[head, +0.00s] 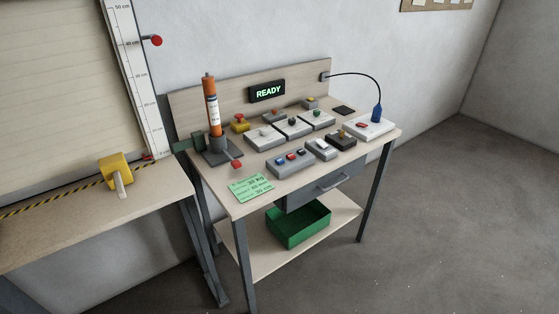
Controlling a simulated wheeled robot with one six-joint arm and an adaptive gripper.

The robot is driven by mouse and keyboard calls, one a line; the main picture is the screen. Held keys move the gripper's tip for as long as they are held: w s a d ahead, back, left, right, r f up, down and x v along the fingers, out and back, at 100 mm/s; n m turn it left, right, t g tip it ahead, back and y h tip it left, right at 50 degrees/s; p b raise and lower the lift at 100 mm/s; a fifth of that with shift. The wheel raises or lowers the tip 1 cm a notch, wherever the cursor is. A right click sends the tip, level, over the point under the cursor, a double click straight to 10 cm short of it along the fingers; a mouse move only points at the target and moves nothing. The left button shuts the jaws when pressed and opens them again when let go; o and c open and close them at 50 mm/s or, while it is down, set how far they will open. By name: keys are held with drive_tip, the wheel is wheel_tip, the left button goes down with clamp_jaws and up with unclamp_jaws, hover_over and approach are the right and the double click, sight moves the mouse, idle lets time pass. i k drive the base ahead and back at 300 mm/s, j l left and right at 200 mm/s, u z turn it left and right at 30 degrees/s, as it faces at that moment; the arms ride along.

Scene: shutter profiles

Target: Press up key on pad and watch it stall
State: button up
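Several small button boxes stand on the workbench (222,192). A grey box (276,172) at the front carries a row of blue and red keys (291,158). Other boxes behind and beside it carry single buttons or levers. I cannot tell which one is the pad, and no up marking is readable. A black display (267,91) on the back panel reads READY in green. The pale slatted shutter (60,80) is at the left beside a white scale (138,60) marked in cm. My gripper is not in view.
An orange cartridge (211,105) stands upright in a dark holder at the bench's left. A green card (250,187) lies at the front edge. A yellow-headed mallet (116,170) rests on the left ledge. A green bin (298,232) sits on the lower shelf. Floor at right is clear.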

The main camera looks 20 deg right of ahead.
sight(278, 162)
drive_tip(key=i+j+z, duration=0.25)
drive_tip(key=j+z, duration=0.3)
drive_tip(key=i+j+z, duration=0.25)
drive_tip(key=j+z, duration=0.25)
drive_tip(key=j, duration=0.15)
